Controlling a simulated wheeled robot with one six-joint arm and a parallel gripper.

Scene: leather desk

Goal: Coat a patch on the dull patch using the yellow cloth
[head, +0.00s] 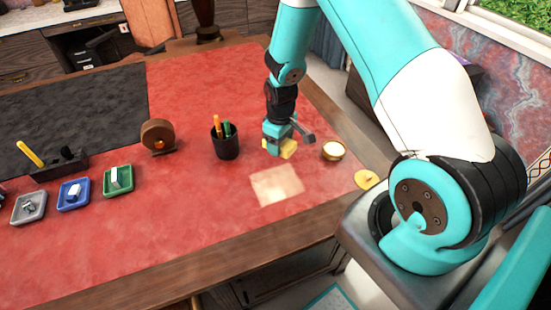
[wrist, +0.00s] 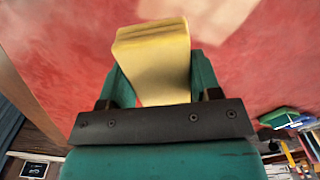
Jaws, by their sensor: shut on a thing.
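My gripper (head: 277,143) is shut on the yellow cloth (head: 288,149), a folded pad. In the wrist view the yellow cloth (wrist: 155,60) sticks out between the two teal fingers. The dull patch (head: 276,185) is a pale, roughly square area on the red leather, just in front of the gripper in the head view. Part of the dull patch also shows at the top of the wrist view (wrist: 215,15). I cannot tell whether the cloth touches the desk; it is beside the patch, not over it.
A round tin with pale contents (head: 333,151) stands right of the gripper, with a yellow lid-like disc (head: 367,179) near the desk edge. A black pen cup (head: 225,143) stands to the left. Grey, blue and green trays (head: 118,181) lie farther left. The leather in front is clear.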

